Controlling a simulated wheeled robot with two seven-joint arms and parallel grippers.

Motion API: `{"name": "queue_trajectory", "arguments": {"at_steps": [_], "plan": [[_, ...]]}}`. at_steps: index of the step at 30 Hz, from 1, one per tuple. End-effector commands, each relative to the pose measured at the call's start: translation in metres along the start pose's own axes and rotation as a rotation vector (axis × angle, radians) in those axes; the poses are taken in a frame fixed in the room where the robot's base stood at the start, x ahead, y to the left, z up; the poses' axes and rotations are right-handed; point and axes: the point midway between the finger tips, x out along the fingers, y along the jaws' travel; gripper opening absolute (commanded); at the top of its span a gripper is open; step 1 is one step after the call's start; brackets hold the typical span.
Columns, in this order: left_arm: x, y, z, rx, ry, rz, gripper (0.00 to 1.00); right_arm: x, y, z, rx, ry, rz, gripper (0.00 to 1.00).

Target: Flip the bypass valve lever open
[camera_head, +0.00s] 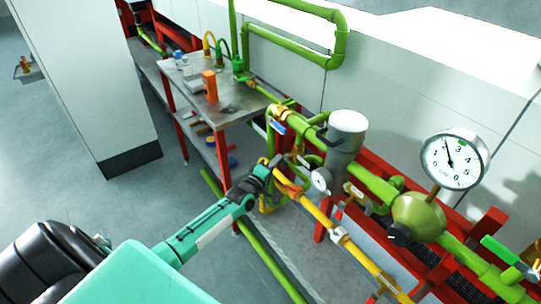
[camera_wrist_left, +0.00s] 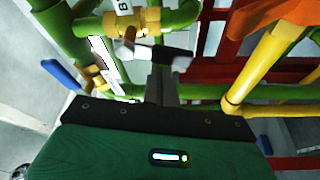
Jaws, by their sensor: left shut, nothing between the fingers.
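My left gripper (camera_head: 265,170) reaches in from the left to the green and yellow pipework. Its narrow fingers (camera_wrist_left: 164,82) are shut and empty in the left wrist view. A dark bar with a pale left end (camera_wrist_left: 175,56), perhaps the valve lever, lies across the fingertips. I cannot tell whether they touch. Just beyond is a brass valve body (camera_wrist_left: 140,22) on a green pipe, with a partly cut-off white label (camera_wrist_left: 125,5) starting with "B". In the head view my gripper hides part of this area. My right gripper is not in view.
A yellow pipe (camera_head: 338,237) runs toward the lower right. A white-capped cylinder (camera_head: 347,122) and a pressure gauge (camera_head: 454,160) stand right of my gripper. A metal table (camera_head: 232,103) is behind it. Blue handles (camera_wrist_left: 62,76) flank the fingers. Open floor lies left.

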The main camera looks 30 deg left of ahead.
Motion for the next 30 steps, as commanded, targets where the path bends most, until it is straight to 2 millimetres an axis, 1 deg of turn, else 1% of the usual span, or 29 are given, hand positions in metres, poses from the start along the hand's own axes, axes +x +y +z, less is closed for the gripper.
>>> {"name": "queue_trajectory", "arguments": {"at_steps": [12,14,17,19,22,30], "plan": [[-0.001,0.000,0.003,-0.004,0.000,-0.002,0.00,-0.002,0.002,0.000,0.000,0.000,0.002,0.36],[-0.002,0.001,0.006,-0.024,0.001,-0.008,0.00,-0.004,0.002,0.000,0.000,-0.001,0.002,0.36],[-0.005,0.001,0.015,-0.087,0.000,-0.030,0.00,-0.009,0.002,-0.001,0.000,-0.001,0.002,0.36],[-0.008,-0.004,0.022,-0.097,0.000,-0.033,0.00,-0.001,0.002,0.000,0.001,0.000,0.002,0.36],[-0.008,-0.002,0.024,-0.093,-0.002,-0.033,0.00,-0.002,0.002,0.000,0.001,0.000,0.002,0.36],[-0.009,-0.003,0.027,-0.093,-0.007,-0.036,0.00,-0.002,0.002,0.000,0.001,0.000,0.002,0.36]]}}
